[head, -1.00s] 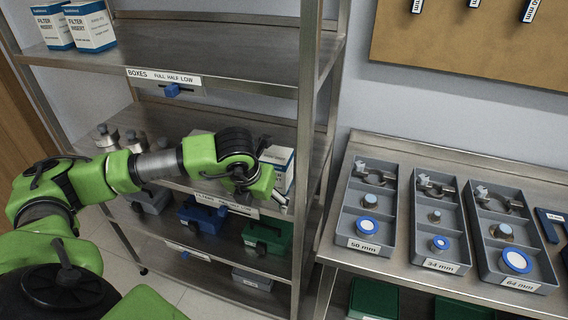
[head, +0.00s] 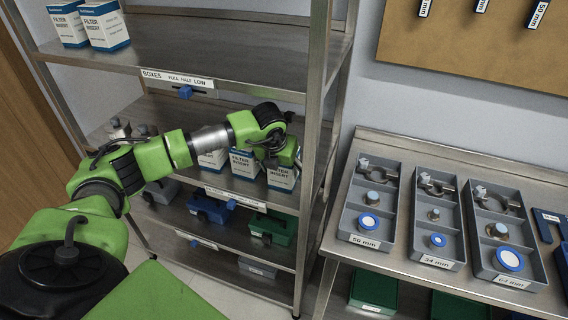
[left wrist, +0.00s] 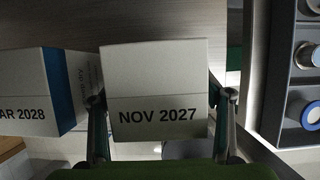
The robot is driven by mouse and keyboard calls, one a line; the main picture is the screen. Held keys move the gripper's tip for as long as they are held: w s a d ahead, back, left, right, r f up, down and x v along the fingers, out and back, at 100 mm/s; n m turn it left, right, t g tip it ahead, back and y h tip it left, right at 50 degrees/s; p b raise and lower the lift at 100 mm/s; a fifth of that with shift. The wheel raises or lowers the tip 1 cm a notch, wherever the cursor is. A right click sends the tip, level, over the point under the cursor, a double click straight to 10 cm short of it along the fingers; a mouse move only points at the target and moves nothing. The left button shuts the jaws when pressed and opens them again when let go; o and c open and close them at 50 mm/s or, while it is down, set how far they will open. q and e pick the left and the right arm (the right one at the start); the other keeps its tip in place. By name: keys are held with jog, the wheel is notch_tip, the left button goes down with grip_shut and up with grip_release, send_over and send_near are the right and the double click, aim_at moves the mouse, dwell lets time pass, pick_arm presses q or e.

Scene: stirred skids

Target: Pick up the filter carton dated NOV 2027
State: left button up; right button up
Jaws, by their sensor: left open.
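The filter carton dated NOV 2027 (left wrist: 158,90) is a pale box seen from above in the left wrist view, its black date facing me. It appears to be the rightmost filter carton (head: 282,178) on the middle shelf in the head view, partly hidden by my gripper. My left gripper (head: 285,160) is over it. In the left wrist view the open fingers of my left gripper (left wrist: 160,97) stand one on each side of the carton; whether they touch it is unclear. My right gripper is not in view.
A carton ending "AR 2028" (left wrist: 35,95) stands close left of it. Another filter carton (head: 212,160) shows farther left. The shelf upright (head: 312,150) is close on the right. Grey trays (head: 369,205) stand on the bench beyond.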

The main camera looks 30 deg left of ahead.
pick_arm(q)
jog(key=shift+s+f, duration=0.1)
jog(key=shift+f, duration=0.25)
jog(key=c, duration=1.2)
jog(key=shift+r, duration=0.15)
